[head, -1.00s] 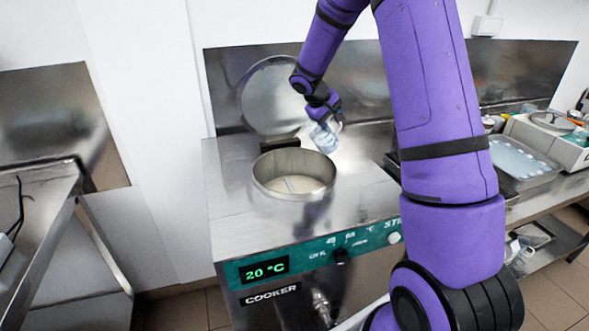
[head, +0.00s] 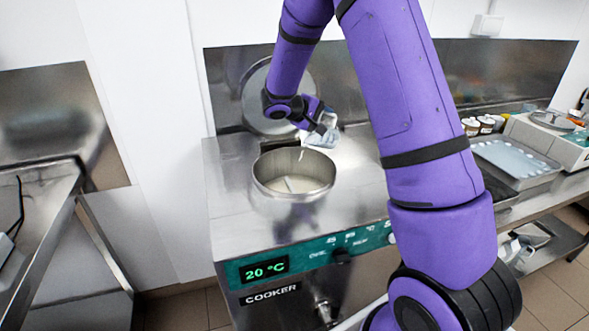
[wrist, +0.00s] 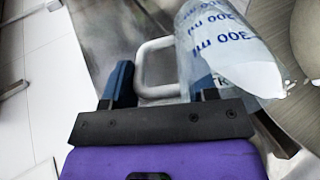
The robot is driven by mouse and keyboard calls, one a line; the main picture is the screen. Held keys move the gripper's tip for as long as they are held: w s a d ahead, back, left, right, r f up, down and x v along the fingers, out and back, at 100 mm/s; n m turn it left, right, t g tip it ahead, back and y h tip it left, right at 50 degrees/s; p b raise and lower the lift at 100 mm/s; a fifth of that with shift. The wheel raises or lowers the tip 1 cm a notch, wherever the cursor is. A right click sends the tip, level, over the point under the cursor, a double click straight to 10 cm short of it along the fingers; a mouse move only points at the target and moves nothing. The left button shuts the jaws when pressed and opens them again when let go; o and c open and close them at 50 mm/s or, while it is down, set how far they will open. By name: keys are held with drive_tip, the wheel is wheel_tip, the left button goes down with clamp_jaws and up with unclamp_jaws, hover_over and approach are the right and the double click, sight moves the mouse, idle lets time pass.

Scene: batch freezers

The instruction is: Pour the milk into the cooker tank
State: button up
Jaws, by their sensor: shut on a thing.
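The cooker (head: 285,240) has a round open tank (head: 262,186) in its top, with some whitish liquid (head: 292,185) at the bottom. My gripper (head: 318,128) is above the tank's back right rim. It is shut on the handle (wrist: 155,70) of a clear measuring jug (wrist: 205,50), which has blue "300 ml" marks. The jug (head: 325,138) is tilted, and a thin white stream falls from it into the tank. In the wrist view, white milk (wrist: 250,75) lies at the jug's lip, beside the tank's rim (wrist: 285,35).
The round tank lid (head: 262,95) stands raised behind the tank. A metal tray (head: 515,158), several small jars (head: 480,125) and a scale-like device (head: 560,140) are on the right counter. A steel table (head: 40,190) stands at left.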

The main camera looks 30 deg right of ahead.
sight(307, 142)
drive_tip(key=shift+a+f+h, duration=0.2)
drive_tip(key=shift+a+h, duration=0.25)
drive_tip(key=shift+h, duration=0.25)
drive_tip(key=shift+a+f+h, duration=0.1)
drive_tip(key=shift+a+h, duration=0.1)
drive_tip(key=shift+h, duration=0.1)
drive_tip(key=shift+a+f+h, duration=0.1)
drive_tip(key=shift+a+h, duration=0.2)
drive_tip(key=shift+a, duration=0.2)
drive_tip(key=shift+a+f+h+p, duration=0.3)
drive_tip(key=shift+a+h, duration=0.2)
drive_tip(key=shift+a, duration=0.3)
drive_tip(key=shift+w+f+h, duration=0.15)
drive_tip(key=shift+h, duration=0.15)
drive_tip(key=shift+a+f+h+p, duration=0.3)
drive_tip(key=shift+a+h, duration=0.25)
drive_tip(key=shift+h, duration=0.25)
